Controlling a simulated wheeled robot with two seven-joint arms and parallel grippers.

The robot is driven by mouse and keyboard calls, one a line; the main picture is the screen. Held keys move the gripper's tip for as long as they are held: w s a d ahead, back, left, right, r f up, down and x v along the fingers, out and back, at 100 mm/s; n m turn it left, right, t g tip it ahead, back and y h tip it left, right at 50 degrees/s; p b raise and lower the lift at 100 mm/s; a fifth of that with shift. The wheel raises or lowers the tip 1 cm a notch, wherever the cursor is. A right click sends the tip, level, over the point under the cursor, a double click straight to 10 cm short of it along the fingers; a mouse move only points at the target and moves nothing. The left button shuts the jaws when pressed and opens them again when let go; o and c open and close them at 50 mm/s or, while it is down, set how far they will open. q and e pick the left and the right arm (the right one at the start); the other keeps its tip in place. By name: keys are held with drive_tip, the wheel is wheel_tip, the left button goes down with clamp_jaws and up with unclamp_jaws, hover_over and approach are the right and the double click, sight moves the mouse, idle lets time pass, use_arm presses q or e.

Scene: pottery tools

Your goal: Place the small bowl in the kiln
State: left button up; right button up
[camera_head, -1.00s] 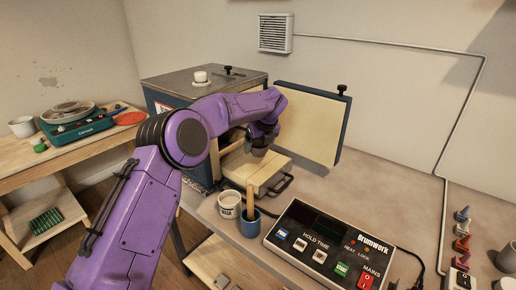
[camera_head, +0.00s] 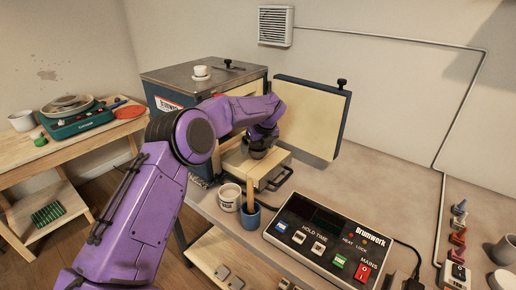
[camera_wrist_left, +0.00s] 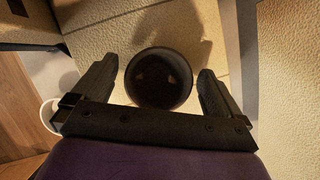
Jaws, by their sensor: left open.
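The kiln (camera_head: 205,76) is the blue, metal-topped box at the back, with its pale-lined door (camera_head: 312,118) swung open to the right. A pale shelf (camera_head: 268,178) extends at its front. The small bowl is a dark round shape (camera_wrist_left: 158,78) on the pale surface in the left wrist view, between the two fingers. My left gripper (camera_wrist_left: 155,90) is open around the bowl, with a gap beside each finger. In the head view the left gripper (camera_head: 263,141) is over the shelf, and a grey rounded shape, likely the bowl, shows below it. My right gripper is out of view.
A white labelled pot (camera_head: 230,198) and a blue cup (camera_head: 250,217) with a wooden stick stand in front of the shelf. A control box (camera_head: 328,240) lies to their right.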

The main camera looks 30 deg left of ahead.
use_arm(q)
drive_tip(key=b+v, duration=0.2)
drive_tip(key=v, duration=0.9)
drive_tip(key=shift+r, duration=0.2)
drive_tip(key=shift+s+d, duration=0.1)
idle(0.3)
